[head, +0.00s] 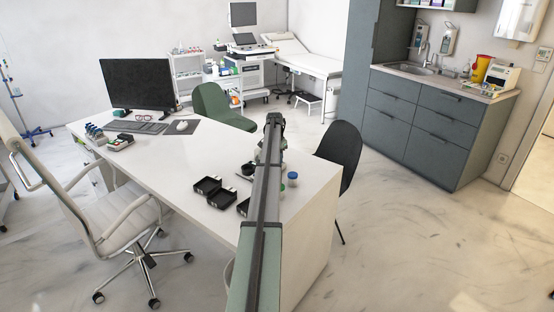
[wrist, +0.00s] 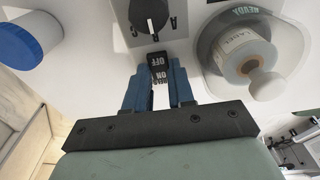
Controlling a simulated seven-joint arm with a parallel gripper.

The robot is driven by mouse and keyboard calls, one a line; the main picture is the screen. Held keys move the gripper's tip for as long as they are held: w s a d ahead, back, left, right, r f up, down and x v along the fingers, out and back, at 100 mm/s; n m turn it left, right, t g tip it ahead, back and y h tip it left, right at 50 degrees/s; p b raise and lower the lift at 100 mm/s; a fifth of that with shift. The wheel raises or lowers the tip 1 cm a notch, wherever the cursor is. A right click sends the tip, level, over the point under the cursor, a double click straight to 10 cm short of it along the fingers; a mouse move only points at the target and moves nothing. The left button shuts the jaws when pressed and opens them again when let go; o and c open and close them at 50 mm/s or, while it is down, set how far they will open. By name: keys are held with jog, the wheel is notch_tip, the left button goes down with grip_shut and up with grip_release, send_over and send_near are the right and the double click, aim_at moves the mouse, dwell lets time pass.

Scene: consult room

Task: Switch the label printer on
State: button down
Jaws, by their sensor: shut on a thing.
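In the wrist view, my gripper (wrist: 160,80) has its two blue fingers closed around a small black switch block (wrist: 159,66) marked OFF and ON, its lettering upside down. Which side of the switch is pressed I cannot tell. Just beyond it is a dark grey panel (wrist: 133,31) with a dial (wrist: 151,14). To the right a roll marked LABEL (wrist: 243,50) sits on a pale holder with a round knob. How these parts join the label printer is not clear. In the head view my arm hides the gripper's fingers and the switch.
A blue-capped pot (wrist: 24,45) is at the wrist view's left. In the head view, black trays (head: 207,186) and small capped pots (head: 292,178) lie near my arm on the white desk (head: 187,161). A dark chair (head: 343,150) stands at the desk's right side.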

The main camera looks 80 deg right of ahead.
jog(key=c, duration=1.2)
grip_release()
jog(key=shift+c, duration=0.2)
notch_tip(320, 180, up, 14)
jog(key=a, duration=0.1)
jog(key=shift+w+a+f, duration=0.15)
jog(key=shift+w, duration=0.1)
